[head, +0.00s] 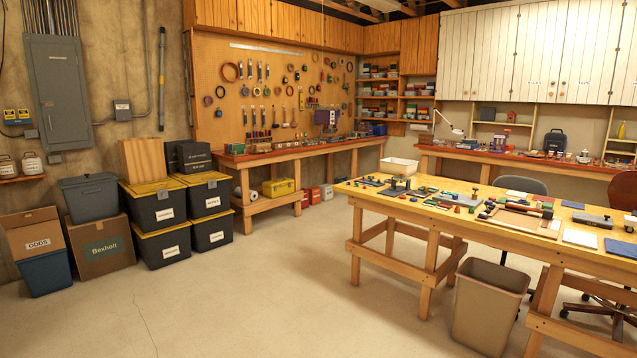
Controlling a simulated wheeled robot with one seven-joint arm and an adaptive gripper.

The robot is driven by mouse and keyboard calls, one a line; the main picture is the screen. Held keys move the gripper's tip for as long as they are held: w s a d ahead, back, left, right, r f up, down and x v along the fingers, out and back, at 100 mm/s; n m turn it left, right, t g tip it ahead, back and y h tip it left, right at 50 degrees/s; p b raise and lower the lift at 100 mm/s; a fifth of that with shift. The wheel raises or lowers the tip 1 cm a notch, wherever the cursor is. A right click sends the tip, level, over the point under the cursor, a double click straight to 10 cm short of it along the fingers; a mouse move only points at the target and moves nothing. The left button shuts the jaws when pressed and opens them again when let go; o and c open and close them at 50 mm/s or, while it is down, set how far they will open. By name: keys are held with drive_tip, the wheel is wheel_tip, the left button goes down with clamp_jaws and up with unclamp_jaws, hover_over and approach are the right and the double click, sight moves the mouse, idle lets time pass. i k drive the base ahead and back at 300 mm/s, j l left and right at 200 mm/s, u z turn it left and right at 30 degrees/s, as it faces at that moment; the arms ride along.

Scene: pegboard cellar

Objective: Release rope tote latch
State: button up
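Several black totes with yellow lids are stacked by the left wall. The front-left upper tote (150,208) and the upper tote right of it (205,196) each carry a white label and a grey piece like a latch at the lid's front edge. Two similar totes, a lower left one (160,245) and a lower right one (210,231), stand beneath them. The label words are too small to read surely, so I cannot tell which is the rope tote. The lids look closed. My gripper is not in view.
A grey lidded bin (88,197) sits beside the totes above a Bexholt carton (103,250). A workbench (395,215) and waste bin (487,310) occupy the right. Floor (270,290) before the totes is clear.

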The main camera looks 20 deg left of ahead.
sight(212, 184)
drive_tip(key=u, duration=1.5)
drive_tip(key=i, duration=3.65)
drive_tip(key=i+j+u, duration=0.15)
drive_tip(key=i, duration=3.55)
